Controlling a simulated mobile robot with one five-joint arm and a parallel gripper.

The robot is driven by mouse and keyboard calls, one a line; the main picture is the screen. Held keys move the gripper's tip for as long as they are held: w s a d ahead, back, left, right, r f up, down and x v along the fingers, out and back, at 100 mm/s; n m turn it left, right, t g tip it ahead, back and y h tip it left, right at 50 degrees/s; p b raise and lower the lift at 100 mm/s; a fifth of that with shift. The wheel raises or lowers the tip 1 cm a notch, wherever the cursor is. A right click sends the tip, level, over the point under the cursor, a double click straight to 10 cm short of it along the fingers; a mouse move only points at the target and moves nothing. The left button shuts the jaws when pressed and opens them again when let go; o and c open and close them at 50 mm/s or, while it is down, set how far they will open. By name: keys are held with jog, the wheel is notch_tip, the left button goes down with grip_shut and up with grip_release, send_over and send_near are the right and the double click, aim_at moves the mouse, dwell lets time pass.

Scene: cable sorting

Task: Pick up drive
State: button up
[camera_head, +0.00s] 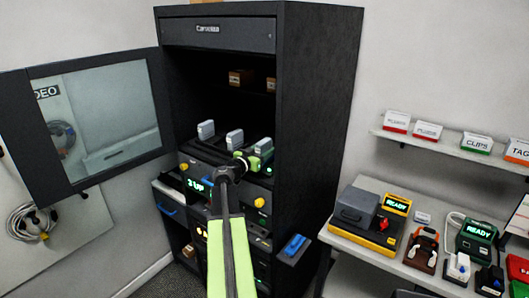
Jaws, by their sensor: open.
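A row of small upright grey modules that look like drives stands on top of a black unit inside the open cabinet. The left drive (206,130) and the middle drive (234,139) show clearly. A third drive (264,145) at the right is partly covered by my gripper's green end. My gripper (247,160) is open and reaches into the cabinet right by this third drive. I cannot tell whether the fingers touch it or are around it. Which drive is meant is not clear from the view.
The black cabinet (325,110) has its glazed door (105,120) swung open to the left. Its right wall stands close to my gripper. A lit unit (199,186) with yellow knobs sits below the drives. A blue item (295,244) lies at lower right. A bench (400,262) with devices stands right.

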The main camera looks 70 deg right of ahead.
grip_shut()
dwell(0.3)
jog(key=shift+r, duration=0.1)
